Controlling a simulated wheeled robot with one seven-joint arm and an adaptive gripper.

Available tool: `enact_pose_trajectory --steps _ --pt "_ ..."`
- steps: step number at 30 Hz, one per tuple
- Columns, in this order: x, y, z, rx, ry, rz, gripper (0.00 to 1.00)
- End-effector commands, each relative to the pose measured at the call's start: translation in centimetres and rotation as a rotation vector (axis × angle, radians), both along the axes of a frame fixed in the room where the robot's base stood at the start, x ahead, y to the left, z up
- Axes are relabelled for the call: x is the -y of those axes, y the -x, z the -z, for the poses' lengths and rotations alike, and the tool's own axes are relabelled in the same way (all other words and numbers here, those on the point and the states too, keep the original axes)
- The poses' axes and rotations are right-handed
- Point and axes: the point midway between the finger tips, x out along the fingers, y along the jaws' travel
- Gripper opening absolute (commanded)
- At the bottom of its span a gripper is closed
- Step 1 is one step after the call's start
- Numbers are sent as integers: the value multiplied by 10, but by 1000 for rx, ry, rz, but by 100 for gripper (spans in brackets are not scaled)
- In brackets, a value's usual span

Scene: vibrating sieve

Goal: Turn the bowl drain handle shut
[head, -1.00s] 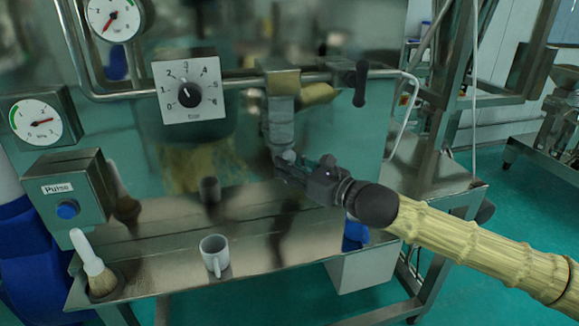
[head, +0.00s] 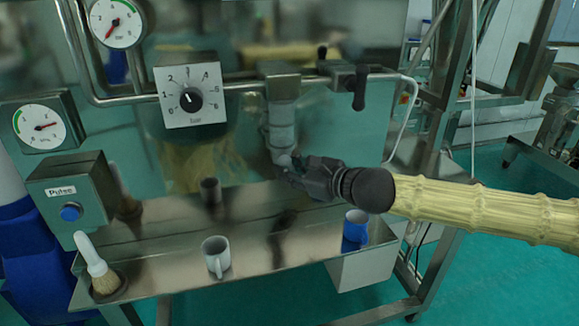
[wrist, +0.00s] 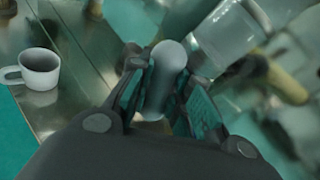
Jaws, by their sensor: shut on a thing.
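The grey drain pipe (head: 282,122) hangs down in front of the steel panel in the head view. At its lower end is a small grey handle (head: 284,159), mostly hidden by my gripper (head: 291,173). In the wrist view the handle (wrist: 168,85) is a smooth rod with a rounded end, between the two dark fingers of my gripper (wrist: 166,78). The pipe (wrist: 226,38) shows just beyond the handle.
A white mug (head: 216,256), a blue mug (head: 355,228) and a brush (head: 97,265) stand on the steel shelf (head: 180,280) below. A black lever (head: 360,88) sits right of the pipe. A dial (head: 191,97) and a pulse button box (head: 72,198) are left.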

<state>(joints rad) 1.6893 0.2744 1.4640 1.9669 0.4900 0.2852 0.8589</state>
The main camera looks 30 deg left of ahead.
Motion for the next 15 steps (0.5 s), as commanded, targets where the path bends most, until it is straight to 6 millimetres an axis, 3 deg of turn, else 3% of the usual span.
enact_pose_trajectory --steps 15 --pt "-1 0 -3 276 234 0 0"
